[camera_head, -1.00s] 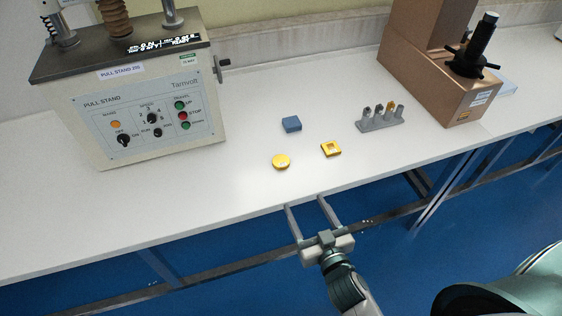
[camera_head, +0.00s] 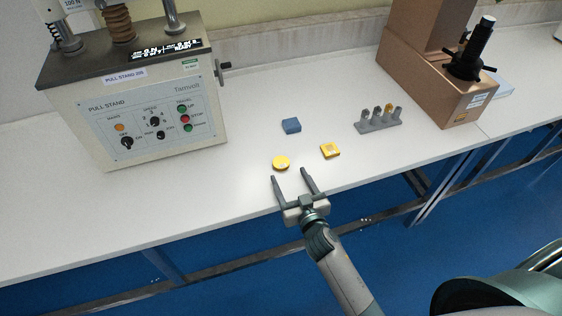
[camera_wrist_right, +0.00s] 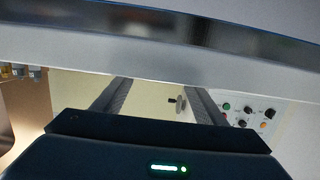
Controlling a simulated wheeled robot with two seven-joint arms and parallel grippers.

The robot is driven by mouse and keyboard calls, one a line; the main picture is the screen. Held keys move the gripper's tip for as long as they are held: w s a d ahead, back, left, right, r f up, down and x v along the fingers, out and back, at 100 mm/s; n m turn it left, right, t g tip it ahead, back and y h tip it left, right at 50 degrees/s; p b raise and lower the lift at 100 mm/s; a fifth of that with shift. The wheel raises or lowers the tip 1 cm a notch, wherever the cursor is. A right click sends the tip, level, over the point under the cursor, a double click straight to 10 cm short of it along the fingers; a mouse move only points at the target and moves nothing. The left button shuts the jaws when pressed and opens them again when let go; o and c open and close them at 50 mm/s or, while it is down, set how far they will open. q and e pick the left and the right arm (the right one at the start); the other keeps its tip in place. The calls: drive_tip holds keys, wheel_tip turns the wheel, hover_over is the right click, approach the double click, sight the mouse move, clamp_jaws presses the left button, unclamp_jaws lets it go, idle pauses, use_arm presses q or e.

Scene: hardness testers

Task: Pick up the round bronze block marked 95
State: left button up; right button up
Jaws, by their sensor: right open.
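A round yellow-bronze block (camera_head: 281,162) lies flat on the white bench, left of a square yellow block (camera_head: 330,151). Any mark on the round block is too small to read. My right gripper (camera_head: 291,174) is open and empty, its fingers pointing toward the blocks from the bench's front edge. The fingertips are just short of the round block, which lies a little beyond the left finger and is not touched. In the right wrist view both fingers (camera_wrist_right: 160,90) stand apart with nothing between them; the blocks do not show there. My left gripper is not in view.
A grey rack (camera_head: 380,126) with several small pieces stands to the right. The pull stand (camera_head: 150,120) is at left, a bronze-coloured tester (camera_head: 430,85) at right. The bench (camera_head: 200,190) is clear at front left.

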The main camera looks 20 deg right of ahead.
sight(281, 162)
idle(0.3)
drive_tip(key=shift+w+a+r+p, duration=0.1)
drive_tip(key=shift+w+p, duration=0.2)
drive_tip(key=shift+w, duration=0.2)
drive_tip(key=w+p, duration=0.1)
drive_tip(key=w, duration=0.2)
drive_tip(key=shift+a, duration=0.15)
drive_tip(key=shift+w+f, duration=0.3)
drive_tip(key=shift+w, duration=0.35)
drive_tip(key=shift+c, duration=0.3)
drive_tip(key=c, duration=1.3)
drive_tip(key=shift+r, duration=0.1)
drive_tip(key=shift+c, duration=0.2)
